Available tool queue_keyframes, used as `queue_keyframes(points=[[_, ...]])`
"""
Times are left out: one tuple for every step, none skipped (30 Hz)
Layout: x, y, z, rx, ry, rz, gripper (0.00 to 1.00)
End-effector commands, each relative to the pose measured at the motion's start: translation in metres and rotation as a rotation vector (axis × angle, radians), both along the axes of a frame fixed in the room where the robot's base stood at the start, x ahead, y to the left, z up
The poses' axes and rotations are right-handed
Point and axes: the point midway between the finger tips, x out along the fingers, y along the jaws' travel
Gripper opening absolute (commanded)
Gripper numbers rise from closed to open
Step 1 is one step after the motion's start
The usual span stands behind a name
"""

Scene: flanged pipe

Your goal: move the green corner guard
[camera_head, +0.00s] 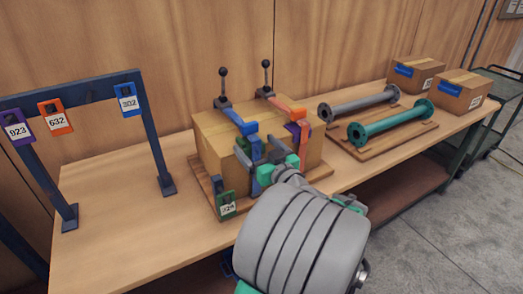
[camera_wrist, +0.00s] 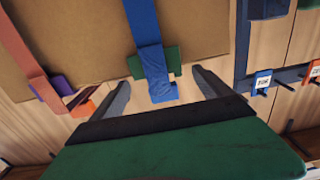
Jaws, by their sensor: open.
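The green corner guard (camera_wrist: 136,66) shows in the wrist view as a dark green piece under the blue strap (camera_wrist: 145,28), sticking out on both sides of it at the carton's edge. In the head view my arm and gripper hide most of this spot, and I cannot make the guard out clearly. The strapped cardboard box (camera_head: 222,130) stands on a wooden board. My gripper (camera_head: 263,158) is open at the box's front side. In the wrist view its fingers (camera_wrist: 160,80) stand apart on either side of the strap's lower end, with nothing visibly held.
An orange strap (camera_head: 288,108) with a purple guard (camera_head: 304,130) lies right of the blue one. Two upright black levers (camera_head: 223,82) rise behind. A green tag (camera_head: 226,203) is at the front-left corner. A tag rack (camera_head: 150,130) stands left; flanged pipes (camera_head: 390,123) lie right.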

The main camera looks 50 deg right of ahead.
Motion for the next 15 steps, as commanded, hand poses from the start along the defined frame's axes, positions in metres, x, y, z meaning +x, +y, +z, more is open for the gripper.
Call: queue_keyframes(points=[[0.010, -0.001, 0.002, 0.002, 0.000, 0.005, 0.89], [0.015, -0.003, 0.002, 0.002, 0.000, 0.005, 0.89], [0.021, -0.005, 0.002, 0.002, 0.000, 0.004, 0.89], [0.026, -0.006, 0.002, 0.001, 0.001, 0.003, 0.89], [0.029, -0.008, 0.002, 0.001, 0.001, 0.002, 0.89], [0.034, -0.010, 0.001, 0.001, 0.001, 0.002, 0.89], [0.037, -0.011, 0.001, 0.002, 0.002, 0.000, 0.89], [0.039, -0.012, 0.001, 0.002, 0.000, 0.000, 0.89], [0.042, -0.013, 0.001, 0.002, 0.000, -0.001, 0.89], [0.043, -0.013, 0.001, 0.002, 0.000, -0.001, 0.89], [0.044, -0.014, 0.000, 0.002, 0.000, -0.002, 0.89], [0.045, -0.014, 0.000, 0.001, 0.001, -0.003, 0.89], [0.045, -0.015, 0.000, 0.001, 0.001, -0.003, 0.89], [0.045, -0.015, 0.000, 0.001, 0.001, -0.003, 0.89], [0.045, -0.015, 0.000, 0.001, 0.001, -0.004, 0.89]])
